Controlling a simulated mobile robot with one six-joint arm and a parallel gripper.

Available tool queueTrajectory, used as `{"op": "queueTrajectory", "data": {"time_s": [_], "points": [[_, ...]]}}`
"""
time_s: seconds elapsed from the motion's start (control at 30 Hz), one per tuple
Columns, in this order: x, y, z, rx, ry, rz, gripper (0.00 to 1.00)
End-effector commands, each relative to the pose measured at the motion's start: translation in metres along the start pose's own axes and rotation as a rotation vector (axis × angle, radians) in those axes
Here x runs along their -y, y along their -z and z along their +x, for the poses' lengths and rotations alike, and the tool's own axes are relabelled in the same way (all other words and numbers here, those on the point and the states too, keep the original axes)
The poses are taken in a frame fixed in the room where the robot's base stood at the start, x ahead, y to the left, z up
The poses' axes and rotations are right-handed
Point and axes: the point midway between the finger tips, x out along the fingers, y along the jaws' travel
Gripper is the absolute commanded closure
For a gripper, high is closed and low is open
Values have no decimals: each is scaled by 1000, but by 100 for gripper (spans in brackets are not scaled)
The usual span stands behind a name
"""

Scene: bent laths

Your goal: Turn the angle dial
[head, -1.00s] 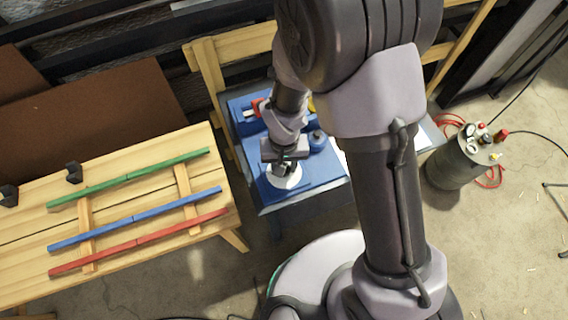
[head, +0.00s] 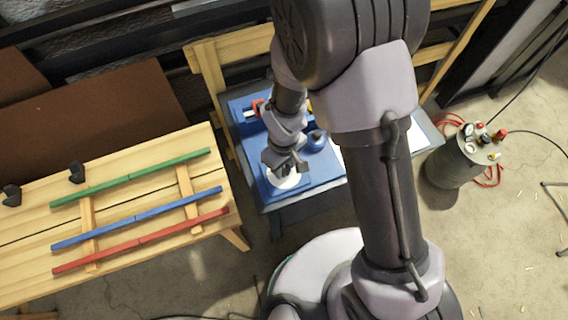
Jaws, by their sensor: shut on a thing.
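The angle dial (head: 287,182) is a round white disc on the blue machine (head: 325,176), which stands on a small table in the middle of the head view. My gripper (head: 283,168) is directly over the dial and is shut on its knob. The knob itself is mostly hidden behind the gripper and wrist. Only the rim of the white disc shows around the fingers.
A wooden bench (head: 140,165) at left carries green, blue and red laths. A grey tank (head: 455,163) with gauges stands on the floor at right.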

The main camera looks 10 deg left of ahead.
Motion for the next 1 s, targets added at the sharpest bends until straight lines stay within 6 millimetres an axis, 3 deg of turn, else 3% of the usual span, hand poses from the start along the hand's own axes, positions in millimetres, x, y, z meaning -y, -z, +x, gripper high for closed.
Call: {"op": "queueTrajectory", "data": {"time_s": [0.53,0.57,0.67,1.0], "points": [[0,0,0,-1,-1,-26,100],[0,0,0,-1,-1,-26,62],[0,0,0,-1,0,-25,44],[0,0,-4,-1,-1,-25,44]]}}
